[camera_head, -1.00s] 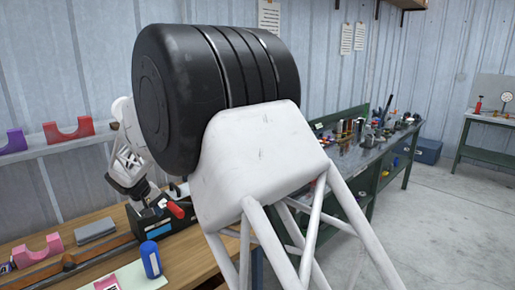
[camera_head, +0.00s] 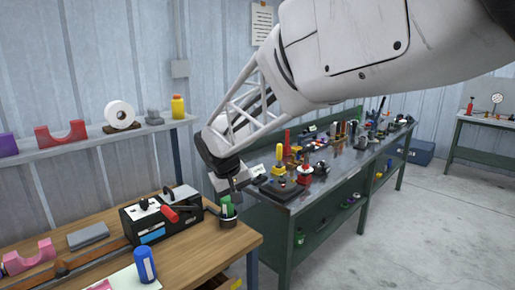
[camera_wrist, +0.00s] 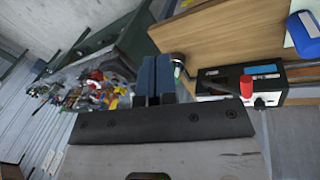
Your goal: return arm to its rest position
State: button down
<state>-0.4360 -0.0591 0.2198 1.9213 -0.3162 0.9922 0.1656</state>
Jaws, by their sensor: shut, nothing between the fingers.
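My gripper (camera_head: 226,182) is at the end of my white arm, above the right end of the wooden workbench (camera_head: 225,248) in the head view. It points down, just above or in front of a small dark cup (camera_head: 228,220) with a green item; I cannot tell whether they touch. In the wrist view my gripper's fingers (camera_wrist: 155,78) are together with nothing between them. A black box with a red handle (camera_head: 160,218) stands on the bench left of my gripper; it also shows in the wrist view (camera_wrist: 268,86).
A dark green metal bench (camera_head: 330,185) crowded with tools stands to the right. A wall shelf (camera_head: 95,143) holds a white roll (camera_head: 119,113), a yellow bottle (camera_head: 178,106) and a red cradle (camera_head: 62,134). A blue bottle (camera_head: 145,264) stands on the wooden bench.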

jog(key=s+d+r+m+y, duration=0.1)
jog(key=s+d+r+m, duration=0.2)
jog(key=s+d, duration=1.35)
jog(key=s+d+f+m, duration=0.1)
jog(key=s+d, duration=0.3)
jog(key=s, duration=0.4)
jog(key=s+d+f+m+y, duration=0.1)
jog(key=s+d+f, duration=0.2)
jog(key=s, duration=0.5)
jog(key=shift+s+d+f, duration=0.15)
jog(key=shift+d+f, duration=0.1)
jog(key=shift+d, duration=0.2)
dwell(0.7)
